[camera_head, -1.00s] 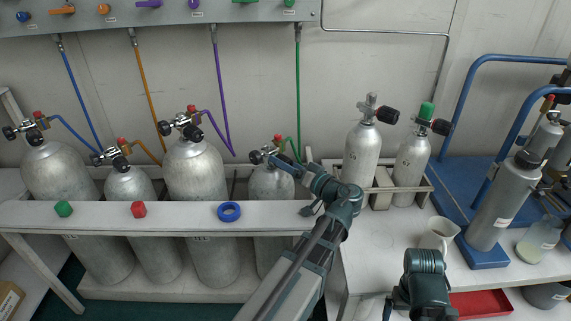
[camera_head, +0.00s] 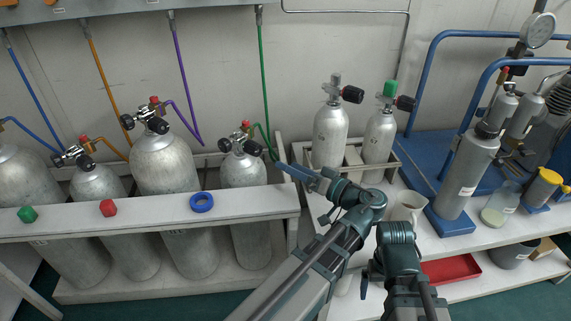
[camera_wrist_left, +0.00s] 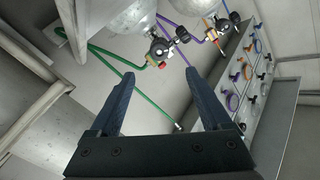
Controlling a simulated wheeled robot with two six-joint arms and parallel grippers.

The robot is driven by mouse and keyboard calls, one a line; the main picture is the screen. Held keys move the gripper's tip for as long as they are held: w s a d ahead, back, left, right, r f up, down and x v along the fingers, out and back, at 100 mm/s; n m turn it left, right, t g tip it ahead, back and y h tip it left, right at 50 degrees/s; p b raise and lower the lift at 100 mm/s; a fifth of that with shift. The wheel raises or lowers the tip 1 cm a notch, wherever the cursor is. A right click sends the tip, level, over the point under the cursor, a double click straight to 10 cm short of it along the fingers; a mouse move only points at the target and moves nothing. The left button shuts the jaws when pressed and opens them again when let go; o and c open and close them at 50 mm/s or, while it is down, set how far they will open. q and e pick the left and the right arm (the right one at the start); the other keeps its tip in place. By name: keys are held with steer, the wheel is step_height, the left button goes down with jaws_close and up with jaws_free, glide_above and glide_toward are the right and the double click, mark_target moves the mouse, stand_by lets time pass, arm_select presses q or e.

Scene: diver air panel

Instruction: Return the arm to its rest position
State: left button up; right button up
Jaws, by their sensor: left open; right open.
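My left gripper (camera_head: 285,168) is at the right of the cylinder on the green hose (camera_head: 262,60), a little apart from its valve. In the left wrist view the two fingers (camera_wrist_left: 160,100) are spread wide with nothing between them. The left arm reaches up from the bottom of the head view. My right arm (camera_head: 398,265) is folded at the bottom right of the middle, above the bench edge. Its fingertips are hard to make out, but nothing shows held in it.
Several grey cylinders (camera_head: 165,160) stand behind a white rail (camera_head: 250,202) that carries green, red and blue pieces. Two smaller cylinders (camera_head: 330,135) stand in a rack. A white jug (camera_head: 408,205), a red tray (camera_head: 450,270) and a blue frame (camera_head: 425,90) are at the right.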

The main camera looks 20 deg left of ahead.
mark_target(259, 151)
stand_by(0.3)
arm_select(q)
steer(key=x, duration=1.3)
steer(key=shift+a, duration=0.4)
steer(key=shift+d, duration=0.1)
steer(key=shift+w+a, duration=0.1)
steer(key=shift+a, duration=0.1)
steer(key=m, duration=0.2)
steer(key=shift+d+m, duration=0.15)
steer(key=shift+m, duration=0.25)
steer(key=m, duration=0.4)
steer(key=shift+m, duration=0.4)
steer(key=m, duration=0.3)
steer(key=shift+w+f+m+g, duration=0.1)
steer(key=shift+m+g, duration=0.3)
steer(key=shift+m, duration=1.4)
